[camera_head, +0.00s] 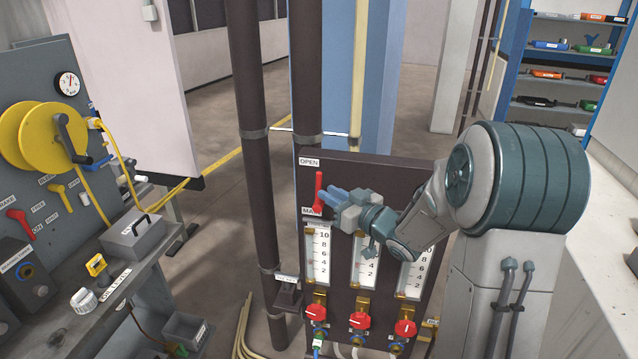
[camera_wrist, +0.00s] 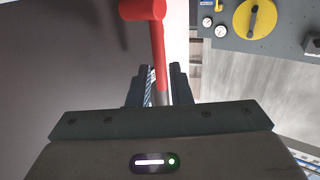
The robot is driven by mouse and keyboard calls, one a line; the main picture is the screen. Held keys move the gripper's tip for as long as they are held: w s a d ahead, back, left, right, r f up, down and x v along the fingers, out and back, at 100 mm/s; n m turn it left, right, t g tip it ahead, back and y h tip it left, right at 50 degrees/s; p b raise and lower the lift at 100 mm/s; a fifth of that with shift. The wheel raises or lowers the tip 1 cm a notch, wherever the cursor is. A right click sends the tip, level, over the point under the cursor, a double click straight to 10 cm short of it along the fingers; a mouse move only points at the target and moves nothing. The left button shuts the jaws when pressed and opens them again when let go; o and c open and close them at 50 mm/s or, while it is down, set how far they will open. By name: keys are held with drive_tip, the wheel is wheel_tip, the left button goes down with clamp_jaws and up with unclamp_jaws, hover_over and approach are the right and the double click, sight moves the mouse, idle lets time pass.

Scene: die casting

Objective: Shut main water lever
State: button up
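The main water lever (camera_head: 319,188) is red and points up on the dark panel, between an OPEN label above it and a partly covered MAIN label below. My gripper (camera_head: 331,199) is just right of the lever in the head view. In the wrist view the red lever (camera_wrist: 158,50) runs down from its thick round end to between the two fingers of my gripper (camera_wrist: 161,80). The fingers look apart, with a narrow gap beside the lever. Contact with the lever cannot be made out.
The panel (camera_head: 342,270) carries several gauges, partly behind my arm, and red valve knobs (camera_head: 359,320) below them. Dark pipes (camera_head: 255,130) stand left of it. A grey workbench (camera_head: 150,245) with a yellow reel (camera_head: 35,135) is at left. The floor between is mostly clear.

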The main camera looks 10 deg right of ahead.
sight(319, 203)
drive_tip(key=shift+p+x, duration=0.45)
drive_tip(key=shift+x, duration=1.95)
clamp_jaws()
drive_tip(key=shift+d+f, duration=0.1)
